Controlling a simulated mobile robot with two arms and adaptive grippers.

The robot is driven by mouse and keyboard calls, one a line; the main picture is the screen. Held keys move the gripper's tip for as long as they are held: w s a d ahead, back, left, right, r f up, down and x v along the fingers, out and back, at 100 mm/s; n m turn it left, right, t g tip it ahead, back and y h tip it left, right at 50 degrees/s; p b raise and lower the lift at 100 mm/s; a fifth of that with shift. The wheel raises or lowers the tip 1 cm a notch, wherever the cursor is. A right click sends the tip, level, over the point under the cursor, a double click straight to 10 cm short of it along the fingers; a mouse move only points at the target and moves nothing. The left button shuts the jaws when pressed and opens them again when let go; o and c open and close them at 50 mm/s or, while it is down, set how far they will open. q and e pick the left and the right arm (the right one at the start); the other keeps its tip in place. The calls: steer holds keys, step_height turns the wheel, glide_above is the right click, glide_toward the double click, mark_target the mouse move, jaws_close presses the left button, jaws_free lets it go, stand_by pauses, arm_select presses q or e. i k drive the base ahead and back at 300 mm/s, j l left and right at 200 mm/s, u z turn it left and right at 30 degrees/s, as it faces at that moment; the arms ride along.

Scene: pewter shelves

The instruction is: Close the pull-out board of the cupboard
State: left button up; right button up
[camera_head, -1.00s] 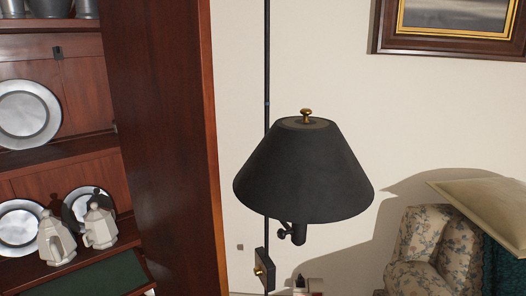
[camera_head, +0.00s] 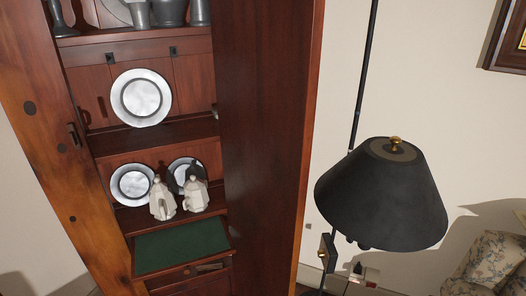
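The wooden cupboard (camera_head: 262,130) stands left of centre with its shelves facing me. Its pull-out board (camera_head: 183,246), topped in green, sticks out below the lowest shelf with plates. Neither of my grippers is in the head view.
Pewter plates (camera_head: 142,97) and two light pots (camera_head: 162,200) stand on the shelves.

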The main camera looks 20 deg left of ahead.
mark_target(156, 254)
steer(key=u, duration=1.25)
